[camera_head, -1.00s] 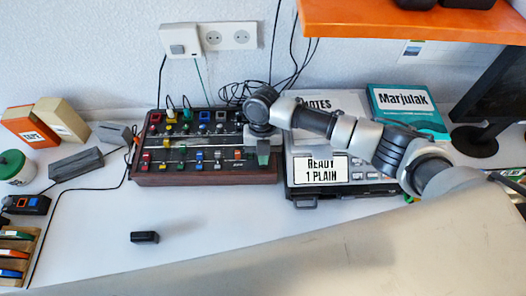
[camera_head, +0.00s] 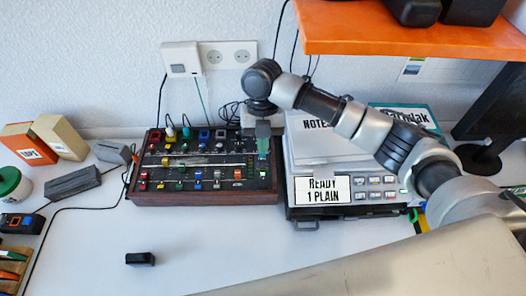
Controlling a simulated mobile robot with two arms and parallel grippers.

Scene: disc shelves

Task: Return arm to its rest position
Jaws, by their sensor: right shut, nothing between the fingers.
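My right gripper (camera_head: 263,146) hangs pointing down over the right edge of the dark control panel (camera_head: 203,198) with its colored knobs and sliders. It is shut with nothing in it. I cannot tell whether its tip touches the panel. My right arm comes in from the lower right and arches over the grey machine labelled "READY 1 PLAIN" (camera_head: 323,190). My left gripper is not in view.
A small black block (camera_head: 140,259) lies on the white table, with clear room around it. An orange shelf (camera_head: 400,42) overhangs the upper right. A teal box (camera_head: 425,117) stands behind my arm. Boxes and a grey stapler-like item (camera_head: 73,182) are at left.

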